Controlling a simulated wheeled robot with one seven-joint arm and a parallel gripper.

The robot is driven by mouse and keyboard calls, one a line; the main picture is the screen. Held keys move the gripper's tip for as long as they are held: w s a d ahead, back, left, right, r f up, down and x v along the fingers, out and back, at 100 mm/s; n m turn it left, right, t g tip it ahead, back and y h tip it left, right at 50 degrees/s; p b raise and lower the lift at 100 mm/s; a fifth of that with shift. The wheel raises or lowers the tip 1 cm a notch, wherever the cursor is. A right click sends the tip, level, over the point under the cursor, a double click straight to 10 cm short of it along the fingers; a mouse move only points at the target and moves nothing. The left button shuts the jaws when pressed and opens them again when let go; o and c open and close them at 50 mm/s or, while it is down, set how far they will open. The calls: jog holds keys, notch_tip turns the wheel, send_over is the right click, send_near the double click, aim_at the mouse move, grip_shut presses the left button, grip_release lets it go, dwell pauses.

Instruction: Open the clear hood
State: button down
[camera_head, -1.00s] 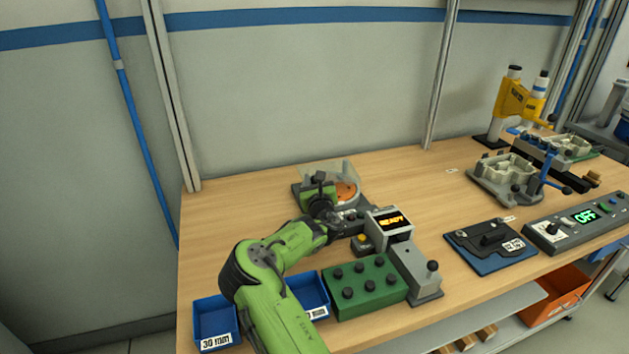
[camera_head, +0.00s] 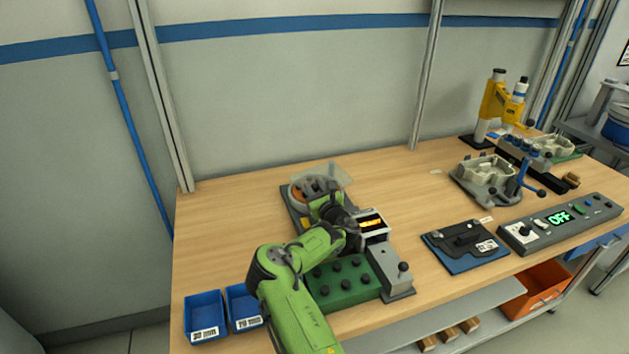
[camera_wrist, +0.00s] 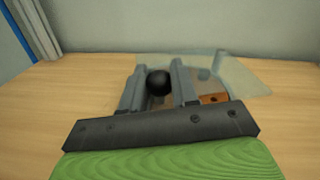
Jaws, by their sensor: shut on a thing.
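The clear hood (camera_head: 330,171) belongs to a small machine with an orange disc (camera_head: 298,196) at the back of the bench. In the wrist view the hood (camera_wrist: 238,75) is a see-through pane to the right of my fingers. My gripper (camera_wrist: 159,88) is shut on a round black knob (camera_wrist: 158,80), which sits between the two grey fingers. In the head view my gripper (camera_head: 320,190) is over the machine, and its wrist hides part of it. The hood's exact angle and its hinge are hard to make out.
A small display box (camera_head: 371,224) stands close to the right of my wrist. Blue bins (camera_head: 205,315) stand at the front left. The bench's left part is clear.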

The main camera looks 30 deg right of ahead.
jog(key=shift+r, duration=0.1)
jog(key=c, duration=0.9)
grip_release()
jog(key=s+a, duration=0.1)
jog(key=s, duration=0.4)
jog(key=s+a+b, duration=0.1)
jog(key=s, duration=0.4)
jog(key=s+a, duration=0.1)
jog(key=s, duration=0.4)
jog(key=shift+s+a, duration=0.1)
jog(key=shift+s, duration=0.1)
jog(key=shift+c, duration=0.5)
